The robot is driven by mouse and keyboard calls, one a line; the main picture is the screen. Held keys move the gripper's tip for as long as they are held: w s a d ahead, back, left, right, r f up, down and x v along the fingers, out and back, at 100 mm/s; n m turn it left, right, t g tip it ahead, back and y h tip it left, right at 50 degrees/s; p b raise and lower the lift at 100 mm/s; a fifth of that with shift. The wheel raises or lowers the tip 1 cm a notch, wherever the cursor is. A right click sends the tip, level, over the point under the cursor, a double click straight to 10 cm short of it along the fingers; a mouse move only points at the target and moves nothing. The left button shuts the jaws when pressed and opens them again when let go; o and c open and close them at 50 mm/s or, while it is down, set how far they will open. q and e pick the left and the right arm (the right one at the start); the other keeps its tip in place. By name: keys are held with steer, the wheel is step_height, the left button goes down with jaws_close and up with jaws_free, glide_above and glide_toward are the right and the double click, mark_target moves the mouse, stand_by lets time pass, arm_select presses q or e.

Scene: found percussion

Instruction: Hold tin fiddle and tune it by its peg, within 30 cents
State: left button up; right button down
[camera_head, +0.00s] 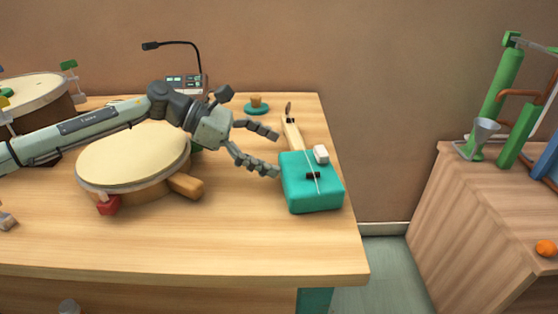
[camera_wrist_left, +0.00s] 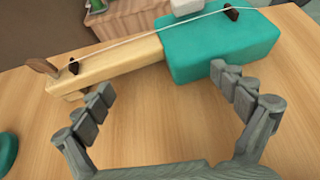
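The tin fiddle has a teal box body (camera_head: 312,199) and a pale wooden neck (camera_head: 292,133), and lies near the table's right edge. Its brown peg (camera_head: 289,107) is at the neck's far end. In the left wrist view the body (camera_wrist_left: 215,42), neck (camera_wrist_left: 110,66) and peg (camera_wrist_left: 43,66) lie across the top, with a white string along them. My left gripper (camera_head: 278,154) is open and empty just left of the fiddle, its fingers spread toward the neck and body. It also shows in the left wrist view (camera_wrist_left: 165,88). My right gripper is not in view.
A wooden-rimmed drum (camera_head: 130,160) sits under my left arm. A teal disc with a cork-coloured knob (camera_head: 257,105) and a device with a gooseneck (camera_head: 185,82) stand behind. A white block (camera_head: 321,154) is on the fiddle. Another table (camera_head: 440,190) with pipes stands right, across a gap.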

arm_select(q)
jaws_close()
steer(key=c, duration=0.6)
jaws_free()
stand_by(0.4)
